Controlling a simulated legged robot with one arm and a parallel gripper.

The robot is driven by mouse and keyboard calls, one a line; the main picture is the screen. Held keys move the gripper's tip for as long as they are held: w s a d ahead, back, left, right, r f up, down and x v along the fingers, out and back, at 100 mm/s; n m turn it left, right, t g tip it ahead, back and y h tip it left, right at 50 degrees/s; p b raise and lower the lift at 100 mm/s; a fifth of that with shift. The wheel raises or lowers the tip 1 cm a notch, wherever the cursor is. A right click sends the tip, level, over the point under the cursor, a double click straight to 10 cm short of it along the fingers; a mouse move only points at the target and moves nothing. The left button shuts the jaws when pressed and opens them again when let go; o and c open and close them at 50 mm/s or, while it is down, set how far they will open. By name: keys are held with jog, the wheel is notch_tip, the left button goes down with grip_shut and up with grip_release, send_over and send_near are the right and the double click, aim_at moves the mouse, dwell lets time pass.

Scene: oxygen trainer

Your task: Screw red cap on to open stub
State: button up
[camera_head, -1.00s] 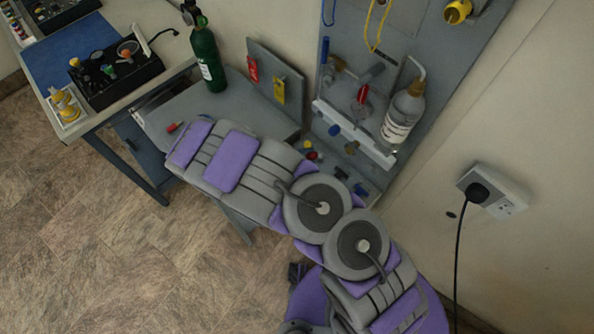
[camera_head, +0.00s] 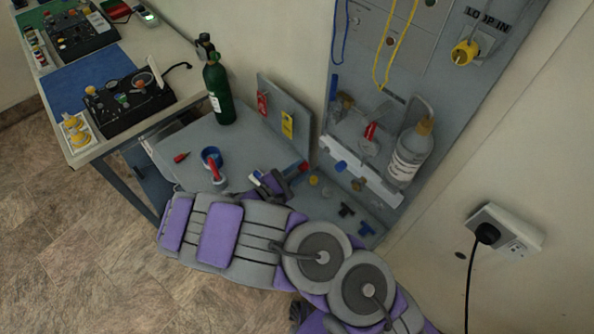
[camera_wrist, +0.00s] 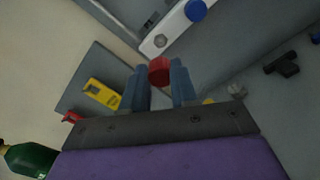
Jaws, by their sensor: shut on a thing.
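The red cap (camera_wrist: 159,70) sits between the fingertips of my gripper (camera_wrist: 160,86) in the wrist view, and the gripper is shut on it. In the head view my gripper (camera_head: 281,183) is low over the grey bench, left of the wall panel, with red showing at its tip. A white rail (camera_wrist: 176,29) lies beyond the cap in the wrist view. It bears a blue cap (camera_wrist: 196,11) and a bare grey fitting (camera_wrist: 160,41), which looks like the open stub. The red cap is apart from this fitting. I cannot clearly make out the fitting in the head view.
A green cylinder (camera_head: 218,90) and an upright plate with red and yellow tags (camera_head: 287,124) stand close to my gripper. A bottle (camera_head: 408,153) stands in front of the panel. Loose small fittings (camera_head: 347,210) lie right of the gripper. The bench's left part holds several small items.

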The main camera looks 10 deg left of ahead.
aim_at(325, 152)
jog(key=shift+b+x, duration=1.05)
jog(key=shift+x, duration=1.5)
jog(key=shift+w+d, duration=0.3)
jog(key=shift+r, duration=0.1)
jog(key=shift+b+x, duration=0.5)
jog(key=shift+x, duration=0.35)
jog(key=m+b, duration=0.3)
jog(key=b, duration=0.1)
jog(key=shift+s+d+m, duration=0.1)
jog(key=shift+m, duration=0.2)
